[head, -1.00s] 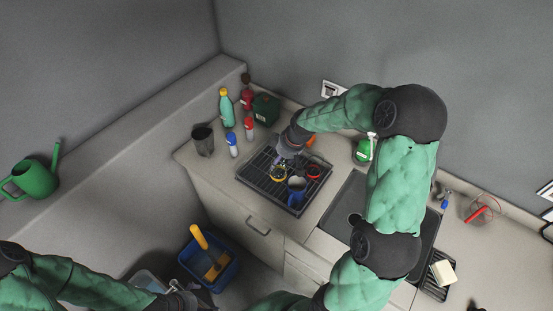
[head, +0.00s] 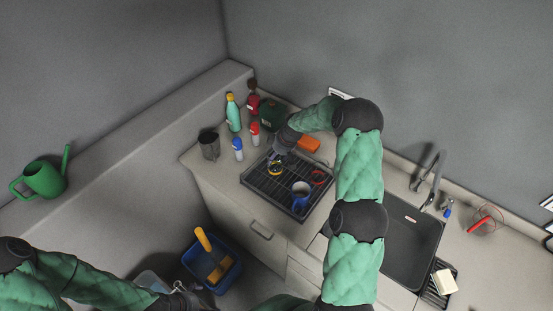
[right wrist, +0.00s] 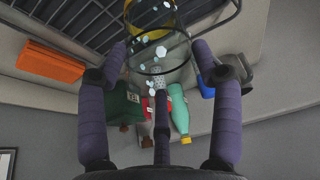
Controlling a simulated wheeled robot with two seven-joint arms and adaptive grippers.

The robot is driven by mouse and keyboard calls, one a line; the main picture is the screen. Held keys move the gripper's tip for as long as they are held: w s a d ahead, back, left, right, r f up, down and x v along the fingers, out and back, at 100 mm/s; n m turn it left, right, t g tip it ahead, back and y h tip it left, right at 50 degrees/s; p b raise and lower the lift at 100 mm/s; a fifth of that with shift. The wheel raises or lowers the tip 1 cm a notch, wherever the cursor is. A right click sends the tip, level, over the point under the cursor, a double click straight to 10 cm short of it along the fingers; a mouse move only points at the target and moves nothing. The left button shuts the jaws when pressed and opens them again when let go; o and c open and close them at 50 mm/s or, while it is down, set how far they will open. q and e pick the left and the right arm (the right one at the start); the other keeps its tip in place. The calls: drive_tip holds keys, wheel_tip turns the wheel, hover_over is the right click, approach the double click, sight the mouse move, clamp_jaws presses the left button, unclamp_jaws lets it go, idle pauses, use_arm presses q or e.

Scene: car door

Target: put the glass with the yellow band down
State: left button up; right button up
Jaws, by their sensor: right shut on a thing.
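The glass with the yellow band (head: 275,170) is over the back left part of the black drying rack (head: 262,191). In the right wrist view the clear glass (right wrist: 156,48) stands out between my fingers, its yellow band towards the rack. My right gripper (head: 278,153) is shut on it; the same gripper (right wrist: 160,75) fills the right wrist view. I cannot tell whether the glass touches the rack bars. My left gripper (head: 184,296) is low in the head view, away from the rack; its jaws are too small to read.
On the rack are a blue mug (head: 301,189) and a red-banded glass (head: 318,177). An orange block (head: 308,144) lies behind it. Bottles, including a teal one (head: 233,113), and a dark cup (head: 209,145) stand to the left. The sink (head: 410,243) is at right.

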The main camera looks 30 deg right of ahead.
drive_tip(key=shift+w+f, duration=0.35)
drive_tip(key=shift+f, duration=0.1)
wheel_tip(320, 180, down, 3)
drive_tip(key=shift+d+r+p, duration=0.1)
drive_tip(key=shift+r+p, duration=0.05)
drive_tip(key=shift+p, duration=0.4)
drive_tip(key=shift+f+b, duration=0.35)
drive_tip(key=o, duration=1.7)
